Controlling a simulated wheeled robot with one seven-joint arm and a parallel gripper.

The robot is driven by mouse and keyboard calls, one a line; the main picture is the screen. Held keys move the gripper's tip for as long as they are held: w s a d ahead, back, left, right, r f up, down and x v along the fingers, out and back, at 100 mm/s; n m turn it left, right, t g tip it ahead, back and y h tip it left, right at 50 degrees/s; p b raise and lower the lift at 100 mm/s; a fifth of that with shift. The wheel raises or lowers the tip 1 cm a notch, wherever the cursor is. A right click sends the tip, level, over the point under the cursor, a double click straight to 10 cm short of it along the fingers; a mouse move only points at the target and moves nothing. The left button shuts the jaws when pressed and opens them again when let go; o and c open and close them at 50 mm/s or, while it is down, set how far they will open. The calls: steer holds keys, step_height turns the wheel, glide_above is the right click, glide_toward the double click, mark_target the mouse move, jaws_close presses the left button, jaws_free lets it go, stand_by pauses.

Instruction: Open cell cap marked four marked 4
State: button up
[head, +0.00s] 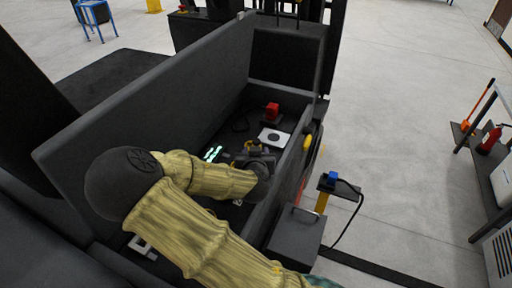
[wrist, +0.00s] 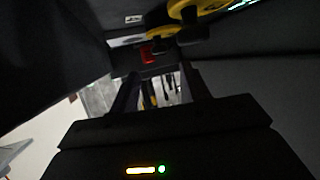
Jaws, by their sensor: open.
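No cap with a readable 4 shows in either view. My gripper (head: 262,150) is down inside the open dark compartment of the vehicle, partly hidden by my arm. In the wrist view my gripper's two fingers (wrist: 160,78) are apart, with nothing clearly held between them. Beyond the fingertips are small yellow and dark shapes, too blurred to name. Yellow rounded parts (wrist: 188,10) show at the top of the wrist view. Pale green-white strips (head: 213,153) glow on the compartment floor left of my gripper.
The compartment's dark side wall (head: 160,100) rises along the left. A red block (head: 271,111) and a white plate with a dark disc (head: 273,137) lie past my gripper. A blue-topped post with a cable (head: 332,178) stands outside right. Open floor lies further right.

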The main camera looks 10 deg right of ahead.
mark_target(256, 142)
stand_by(0.3)
steer(key=shift+p+x, duration=0.85)
steer(key=shift+x, duration=2.9)
steer(key=shift+r, duration=0.1)
steer(key=c, duration=1)
